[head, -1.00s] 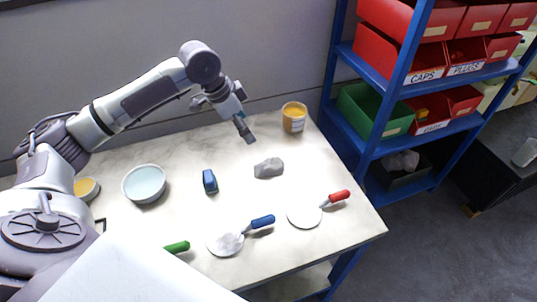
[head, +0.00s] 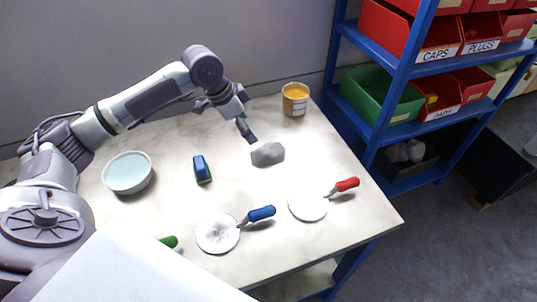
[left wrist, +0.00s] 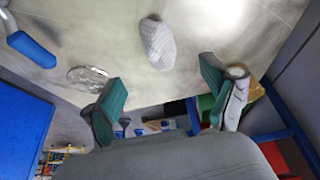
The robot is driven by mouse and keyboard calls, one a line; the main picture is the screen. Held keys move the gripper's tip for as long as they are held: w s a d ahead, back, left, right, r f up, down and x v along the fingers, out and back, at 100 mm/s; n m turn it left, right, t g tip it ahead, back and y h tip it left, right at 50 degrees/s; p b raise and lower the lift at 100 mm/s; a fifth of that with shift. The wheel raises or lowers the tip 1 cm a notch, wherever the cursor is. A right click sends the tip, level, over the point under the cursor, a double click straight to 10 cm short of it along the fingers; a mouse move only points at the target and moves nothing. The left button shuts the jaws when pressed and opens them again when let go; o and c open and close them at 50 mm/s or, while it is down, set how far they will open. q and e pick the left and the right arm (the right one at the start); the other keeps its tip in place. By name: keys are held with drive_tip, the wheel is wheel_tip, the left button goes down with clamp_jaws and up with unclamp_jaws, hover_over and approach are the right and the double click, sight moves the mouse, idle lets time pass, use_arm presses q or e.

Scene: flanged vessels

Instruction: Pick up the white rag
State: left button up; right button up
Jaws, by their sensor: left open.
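The rag (head: 267,154) is a crumpled grey-white lump on the pale table, right of its middle. In the left wrist view the rag (left wrist: 158,42) is a whitish, ribbed lump ahead of the fingers. My left gripper (head: 246,132) is just behind and left of the rag in the head view, seemingly above the table. In the left wrist view my left gripper (left wrist: 163,90) has its two green-padded fingers wide apart with nothing between them. The rag is apart from both fingers. My right gripper is not in view.
A yellow-orange jar (head: 295,99) stands behind the rag. A blue brush-like block (head: 202,169) and a bowl (head: 128,172) are to the left. Discs with blue (head: 262,213) and red (head: 347,184) handled tools lie in front. A blue shelf (head: 388,100) with bins stands right.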

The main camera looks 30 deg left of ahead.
sight(268, 149)
use_arm(q)
drive_tip(key=x, duration=0.6)
drive_tip(key=shift+w+d+f+p, duration=0.1)
drive_tip(key=shift+w+f+p, duration=0.1)
drive_tip(key=shift+p, duration=0.1)
drive_tip(key=f, duration=0.1)
drive_tip(key=w+d+f+p, duration=0.1)
drive_tip(key=w+d+f, duration=0.1)
drive_tip(key=f, duration=0.1)
drive_tip(key=shift+d, duration=0.15)
drive_tip(key=shift+f, duration=0.25)
drive_tip(key=c, duration=1.3)
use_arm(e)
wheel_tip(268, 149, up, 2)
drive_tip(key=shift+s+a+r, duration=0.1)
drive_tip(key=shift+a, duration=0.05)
